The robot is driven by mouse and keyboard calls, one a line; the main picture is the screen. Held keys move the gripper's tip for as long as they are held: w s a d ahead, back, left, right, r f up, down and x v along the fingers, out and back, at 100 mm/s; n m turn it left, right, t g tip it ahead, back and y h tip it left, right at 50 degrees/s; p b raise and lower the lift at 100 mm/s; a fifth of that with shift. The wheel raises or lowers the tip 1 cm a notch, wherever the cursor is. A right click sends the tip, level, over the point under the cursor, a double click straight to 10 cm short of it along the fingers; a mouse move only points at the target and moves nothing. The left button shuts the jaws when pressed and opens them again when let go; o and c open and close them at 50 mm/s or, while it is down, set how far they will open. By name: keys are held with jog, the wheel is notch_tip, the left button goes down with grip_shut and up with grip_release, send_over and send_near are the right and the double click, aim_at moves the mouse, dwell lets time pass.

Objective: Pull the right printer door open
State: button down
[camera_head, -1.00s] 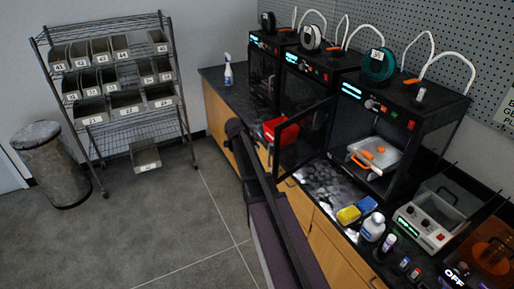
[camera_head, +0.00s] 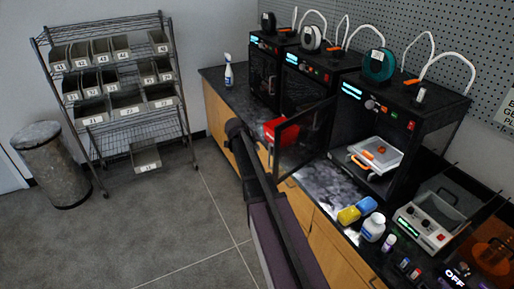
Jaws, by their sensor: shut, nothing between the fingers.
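The right printer (camera_head: 418,112) is a black box-shaped machine with a lit panel and a teal spool on top. Its dark-framed, see-through door (camera_head: 303,141) stands wide open, swung out to the left over the counter. The printer's front is uncovered and shows a pale bed with orange parts (camera_head: 368,157) inside. My dark arm crosses the lower middle of the view and reaches up to the left of the door. My gripper's fingers cannot be made out; whether they touch the door cannot be told.
Two more printers (camera_head: 310,68) stand further left, doors shut. A red bin (camera_head: 281,131) sits behind the open door. A yellow and blue item (camera_head: 356,210), a white bottle (camera_head: 373,227) and a control box (camera_head: 427,226) stand on the counter in front.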

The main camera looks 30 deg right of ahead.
jog(key=shift+s+r, duration=0.1)
jog(key=shift+r, duration=0.05)
jog(key=s+p+v, duration=0.1)
jog(key=p+v, duration=0.7)
jog(key=v, duration=0.1)
jog(key=shift+r, duration=0.25)
dwell(0.4)
jog(key=shift+s, duration=0.1)
jog(key=c, duration=0.7)
grip_release()
jog(key=shift+s+a, duration=0.1)
jog(key=s+a+f+n+g+y, duration=0.1)
jog(key=s+a+f+n+y, duration=0.1)
jog(key=s+a+n, duration=0.7)
jog(key=s+a+f+n+g+y, duration=0.1)
jog(key=s+a+n+y, duration=0.3)
jog(key=s+a+n, duration=0.5)
jog(key=shift+s+f+n+g+y, duration=0.4)
jog(key=shift+s+f+n, duration=0.25)
jog(key=shift+s+n, duration=1.8)
